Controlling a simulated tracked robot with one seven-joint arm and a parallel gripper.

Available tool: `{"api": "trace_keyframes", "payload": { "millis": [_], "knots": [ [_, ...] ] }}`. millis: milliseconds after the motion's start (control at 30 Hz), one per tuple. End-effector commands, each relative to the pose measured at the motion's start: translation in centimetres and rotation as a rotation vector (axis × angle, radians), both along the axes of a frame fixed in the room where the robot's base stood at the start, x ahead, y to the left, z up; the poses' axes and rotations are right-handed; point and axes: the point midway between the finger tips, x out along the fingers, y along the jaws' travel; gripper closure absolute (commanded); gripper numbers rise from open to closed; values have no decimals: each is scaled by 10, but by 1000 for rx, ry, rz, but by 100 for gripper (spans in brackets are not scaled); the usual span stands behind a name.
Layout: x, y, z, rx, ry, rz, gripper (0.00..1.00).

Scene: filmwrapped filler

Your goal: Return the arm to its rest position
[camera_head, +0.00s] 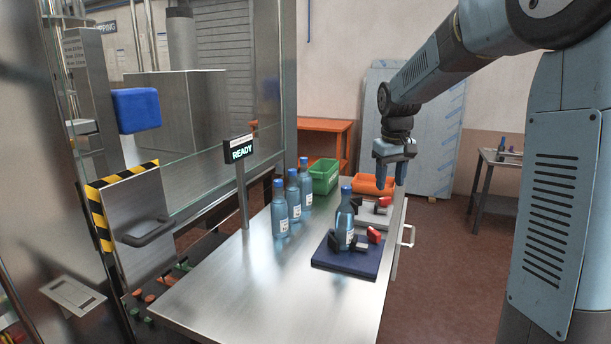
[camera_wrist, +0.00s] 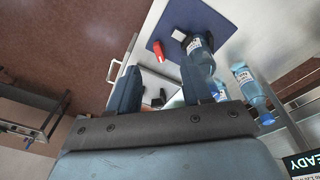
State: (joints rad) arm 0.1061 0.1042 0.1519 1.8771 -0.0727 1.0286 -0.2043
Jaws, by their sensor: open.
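My gripper (camera_head: 391,182) hangs from the blue arm over the far right part of the steel table (camera_head: 240,285). Its two fingers point down and stand apart, with nothing between them. In the wrist view my gripper (camera_wrist: 158,82) also shows spread fingers. A blue bottle (camera_head: 345,220) stands upright on a dark blue plate (camera_head: 349,262), between black clamp pieces; a red part (camera_head: 374,235) is beside it. The bottle (camera_wrist: 201,62) and plate (camera_wrist: 196,14) also show in the wrist view, apart from my fingers.
Several blue bottles (camera_head: 280,210) stand in a row at the table's left side. A green crate (camera_head: 324,177) and an orange bin (camera_head: 371,185) stand at the back. A READY sign (camera_head: 240,152) rises on a post. A grey fixture with a red part (camera_head: 383,203) lies near my gripper.

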Motion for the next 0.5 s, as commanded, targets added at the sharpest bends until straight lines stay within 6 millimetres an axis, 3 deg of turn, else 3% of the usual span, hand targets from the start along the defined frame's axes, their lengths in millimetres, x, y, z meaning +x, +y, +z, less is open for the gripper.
{"api": "trace_keyframes", "payload": {
  "millis": [233,500],
  "knots": [
    [-64,0,32,-2,-73,-50,51],
    [-133,-2,49,13,-150,-108,51]
  ]
}}
